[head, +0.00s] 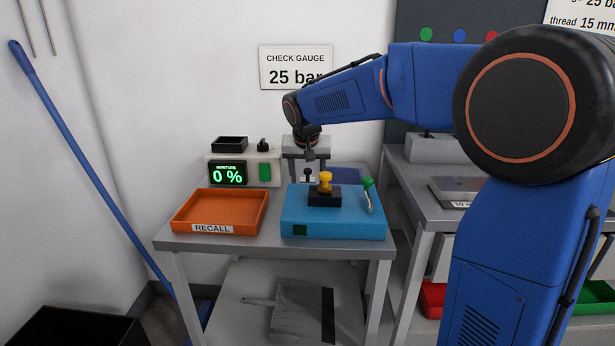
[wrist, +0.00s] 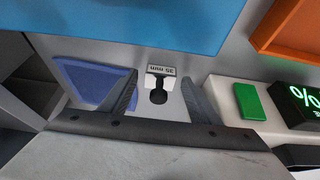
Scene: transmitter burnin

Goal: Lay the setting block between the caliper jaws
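A small pale block with a black knob (wrist: 157,88) and an upside-down label that seems to read 35 mm stands on the grey table; I take it for the setting block. In the head view its dark knob (head: 307,174) shows just behind the blue box. My gripper (wrist: 159,78) is open, with one finger on each side of the knob and gaps between. In the head view my gripper (head: 305,164) points down at the back of the table. I cannot make out caliper jaws for certain; a grey plate with a partly hidden label (head: 457,191) lies on the right table.
A blue box (head: 350,225) carries a black block with a yellow knob (head: 325,184) and a green-tipped lever (head: 368,188). An orange RECALL tray (head: 188,228) is at left. A display unit (head: 266,157) reads 0 %. A dark blue tray (wrist: 85,75) lies beside the gripper.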

